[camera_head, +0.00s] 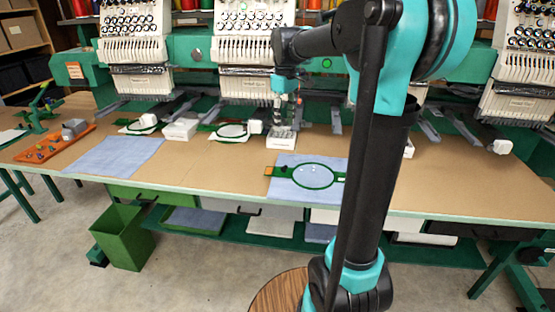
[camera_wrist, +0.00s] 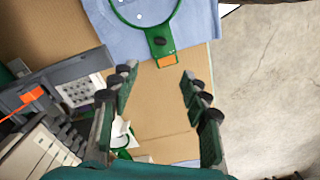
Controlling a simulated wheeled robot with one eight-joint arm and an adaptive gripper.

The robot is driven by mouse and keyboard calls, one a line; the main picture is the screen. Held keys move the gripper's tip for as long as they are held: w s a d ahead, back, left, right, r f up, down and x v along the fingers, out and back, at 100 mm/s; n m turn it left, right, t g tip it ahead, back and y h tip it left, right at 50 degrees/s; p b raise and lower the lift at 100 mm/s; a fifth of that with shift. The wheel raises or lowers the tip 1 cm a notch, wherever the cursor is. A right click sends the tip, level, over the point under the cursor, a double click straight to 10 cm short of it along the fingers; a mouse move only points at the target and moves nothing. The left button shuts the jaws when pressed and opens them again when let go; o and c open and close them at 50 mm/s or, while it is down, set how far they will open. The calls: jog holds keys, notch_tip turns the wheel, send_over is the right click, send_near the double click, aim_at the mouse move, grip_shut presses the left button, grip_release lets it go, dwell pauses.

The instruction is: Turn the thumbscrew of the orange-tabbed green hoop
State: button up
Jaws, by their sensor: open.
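The green hoop (camera_head: 316,188) lies flat on a light blue cloth on the tabletop, partly hidden by my arm in the head view. Its orange tab (camera_head: 268,170) is at its left end there. In the wrist view the hoop (camera_wrist: 152,30) shows at the top, cut off by the edge. The orange tab (camera_wrist: 166,61) points toward my gripper, and the dark thumbscrew (camera_wrist: 159,41) sits just beyond it on the green bracket. My gripper (camera_wrist: 157,75) is open and empty, its fingers apart and not touching the thumbscrew. In the head view my gripper (camera_head: 287,100) is above the table behind the hoop.
Embroidery machines (camera_head: 255,73) line the table's back. An orange board (camera_head: 50,144) and blue cloth (camera_head: 115,157) lie left.

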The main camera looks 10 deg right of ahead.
aim_at(284, 169)
notch_tip(284, 169, down, 17)
jog(key=shift+f, duration=0.15)
dwell(0.5)
grip_shut()
